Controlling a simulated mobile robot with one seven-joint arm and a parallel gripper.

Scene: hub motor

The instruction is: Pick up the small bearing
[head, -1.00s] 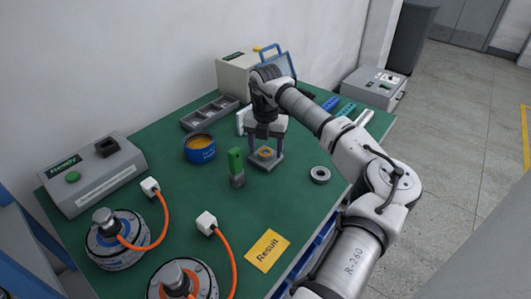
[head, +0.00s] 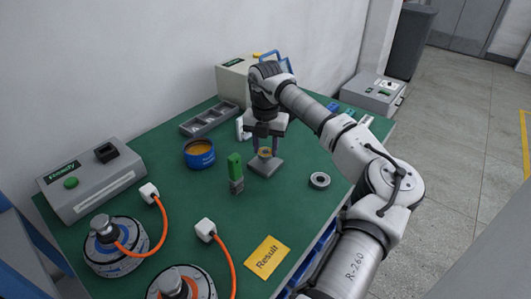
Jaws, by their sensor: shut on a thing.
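The small bearing (head: 265,153), a small ring with an orange-yellow face, is between the fingers of my gripper (head: 265,150), at the middle of the green table. My gripper points down and is shut on it. Directly below is a grey square stand (head: 266,168). I cannot tell whether the bearing is still touching the stand. A larger grey ring-shaped bearing (head: 319,180) lies flat on the table to the right, apart from my gripper.
A green-and-grey block (head: 236,172) stands close left of the stand, and a blue round housing (head: 199,153) beyond it. A grey compartment tray (head: 209,118) lies behind. Two motors with orange cables (head: 112,249) are front left. A yellow Result card (head: 267,257) lies near the front edge.

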